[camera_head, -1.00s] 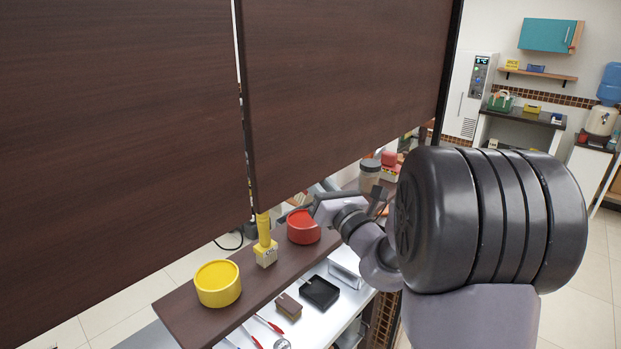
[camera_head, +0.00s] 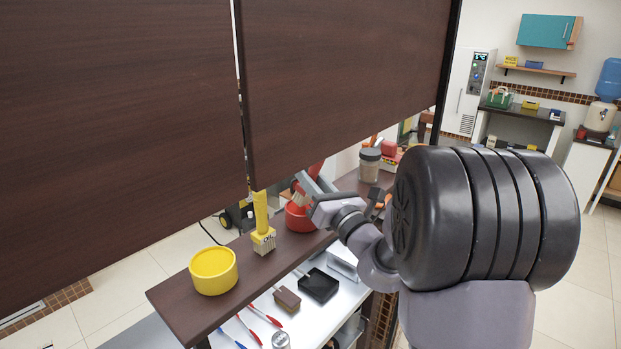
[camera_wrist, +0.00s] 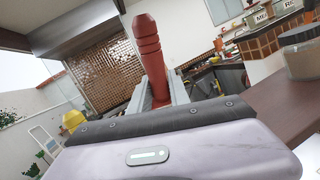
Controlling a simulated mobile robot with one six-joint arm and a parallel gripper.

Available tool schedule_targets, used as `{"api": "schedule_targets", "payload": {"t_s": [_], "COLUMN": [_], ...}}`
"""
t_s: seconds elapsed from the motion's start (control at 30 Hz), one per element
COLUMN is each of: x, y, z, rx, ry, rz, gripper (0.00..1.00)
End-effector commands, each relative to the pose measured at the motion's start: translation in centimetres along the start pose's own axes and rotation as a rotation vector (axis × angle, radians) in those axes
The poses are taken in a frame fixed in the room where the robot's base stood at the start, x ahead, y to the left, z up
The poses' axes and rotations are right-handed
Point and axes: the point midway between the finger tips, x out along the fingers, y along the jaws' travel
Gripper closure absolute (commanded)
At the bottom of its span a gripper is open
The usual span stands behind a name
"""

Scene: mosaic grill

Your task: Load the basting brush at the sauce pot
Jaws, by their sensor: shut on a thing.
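My gripper (camera_head: 309,189) is shut on a red-handled basting brush (camera_head: 298,199) at the red pot (camera_head: 302,222). The pale bristles point down at the pot's opening; whether they touch the sauce inside I cannot tell. In the wrist view the ribbed red handle (camera_wrist: 149,50) stands up, slightly tilted, between the fingers of my gripper (camera_wrist: 157,93). The red pot stands on the dark wooden shelf, partly hidden behind my gripper. A yellow pot (camera_head: 213,272) stands further left.
Large dark wooden panels (camera_head: 345,80) hang over the shelf (camera_head: 185,312), close above the brush. A jar (camera_head: 370,166) stands on the counter behind my wrist. A black tray (camera_head: 319,285), a brown block (camera_head: 287,300) and several utensils lie on the white surface below.

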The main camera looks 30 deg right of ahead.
Motion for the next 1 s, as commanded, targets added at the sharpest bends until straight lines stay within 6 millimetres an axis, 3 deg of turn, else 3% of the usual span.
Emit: {"api": "schedule_targets", "payload": {"t_s": [1.0], "x": [-0.25], "y": [-0.25], "z": [-0.97], "rx": [0.0], "ry": [0.0], "rz": [0.0], "gripper": [1.0]}}
